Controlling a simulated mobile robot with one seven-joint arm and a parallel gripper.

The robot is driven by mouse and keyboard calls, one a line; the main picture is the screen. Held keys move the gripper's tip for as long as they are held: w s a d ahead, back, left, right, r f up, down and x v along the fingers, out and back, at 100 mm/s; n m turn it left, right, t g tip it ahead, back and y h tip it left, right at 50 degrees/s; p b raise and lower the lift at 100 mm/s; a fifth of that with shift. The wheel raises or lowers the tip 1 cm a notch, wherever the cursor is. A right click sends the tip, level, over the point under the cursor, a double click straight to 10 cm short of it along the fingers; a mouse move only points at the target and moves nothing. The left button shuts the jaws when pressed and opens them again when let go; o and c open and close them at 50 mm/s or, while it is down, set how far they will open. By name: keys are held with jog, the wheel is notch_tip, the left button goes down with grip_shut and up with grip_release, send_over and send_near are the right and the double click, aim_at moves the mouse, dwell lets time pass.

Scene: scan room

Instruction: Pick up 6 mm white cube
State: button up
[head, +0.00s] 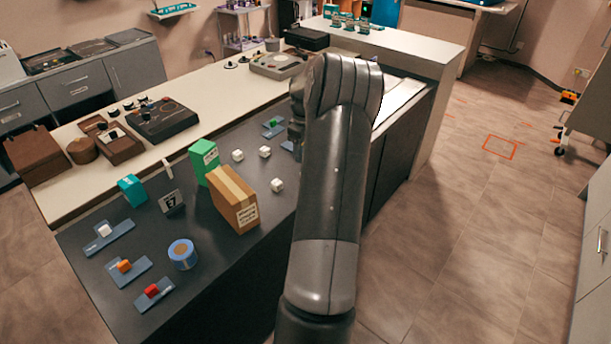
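A white cube (104,231) sits on a blue-grey labelled holder (121,236) at the left of the dark counter. Three other white cubes stand loose on the counter: one (238,155) right of the green box, one (265,152) beside it, and one (277,185) nearer, right of the cardboard box. I cannot read any size marking, so I cannot tell which is the 6 mm cube. My arm reaches forward over the counter's right part. My gripper is hidden behind the arm, so its fingers and anything in them do not show.
An orange cube (124,266) and a red cube (152,290) sit on similar holders. A blue tape roll (182,253), cardboard box (235,201), green box (203,158), teal block (132,189) and black sign (171,202) stand on the dark counter (205,285). Its front strip is clear.

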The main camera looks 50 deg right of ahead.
notch_tip(320, 180, down, 4)
jog(key=shift+r, duration=0.1)
jog(key=f, duration=0.5)
jog(key=shift+d+f, duration=0.1)
jog(key=shift+d, duration=0.25)
jog(key=c, duration=1)
